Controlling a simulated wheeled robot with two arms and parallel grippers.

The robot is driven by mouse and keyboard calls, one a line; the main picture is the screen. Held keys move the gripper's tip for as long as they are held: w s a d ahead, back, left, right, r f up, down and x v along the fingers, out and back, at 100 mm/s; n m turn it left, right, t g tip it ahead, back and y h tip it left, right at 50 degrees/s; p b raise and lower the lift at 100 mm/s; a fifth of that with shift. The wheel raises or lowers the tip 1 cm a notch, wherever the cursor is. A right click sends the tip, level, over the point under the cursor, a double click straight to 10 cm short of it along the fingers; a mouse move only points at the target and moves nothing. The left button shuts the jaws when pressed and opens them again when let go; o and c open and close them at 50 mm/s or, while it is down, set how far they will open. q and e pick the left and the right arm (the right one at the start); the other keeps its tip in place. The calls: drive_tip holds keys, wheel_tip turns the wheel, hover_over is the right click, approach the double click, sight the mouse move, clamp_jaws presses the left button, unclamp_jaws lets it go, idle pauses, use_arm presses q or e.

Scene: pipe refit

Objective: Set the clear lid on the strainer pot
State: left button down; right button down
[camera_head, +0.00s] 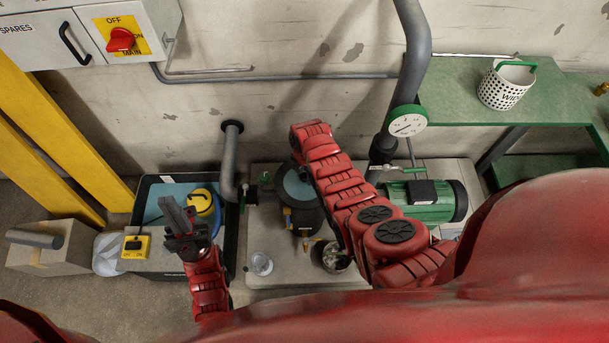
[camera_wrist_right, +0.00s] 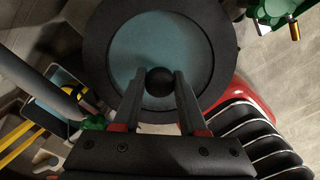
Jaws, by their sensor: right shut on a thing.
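The clear lid (camera_head: 292,186) shows as a teal-looking disc with a dark rim over the dark strainer pot (camera_head: 304,222) in the head view. In the right wrist view the lid (camera_wrist_right: 115,60) fills the top middle, with its round black knob (camera_wrist_right: 160,81) at the centre. My right gripper (camera_wrist_right: 160,76) is shut on this knob from above. In the head view my right arm hides its fingers and part of the lid. I cannot tell whether the lid touches the pot's rim. My left gripper (camera_head: 178,213) is empty above the black tray, its finger gap unclear.
A clear cup (camera_head: 260,263) and a jar (camera_head: 335,257) stand in front of the pot. A green motor (camera_head: 434,202) and a gauge (camera_head: 407,121) are to the right. A grey pipe (camera_head: 229,165) and the black tray (camera_head: 145,200) are to the left.

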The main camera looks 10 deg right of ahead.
sight(305, 175)
drive_tip(key=shift+f+b, duration=0.5)
drive_tip(key=shift+b, duration=0.05)
idle(0.7)
drive_tip(key=c, duration=0.7)
unclamp_jaws()
drive_tip(key=shift+c, duration=0.2)
wheel_tip(305, 175, up, 5)
drive_tip(key=p, duration=0.3)
drive_tip(key=shift+f+p, duration=0.2)
drive_tip(key=shift+p, duration=0.1)
drive_tip(key=shift+r+p, duration=2.1)
drive_tip(key=shift+r, duration=1.15)
drive_tip(key=shift+w+f, duration=0.1)
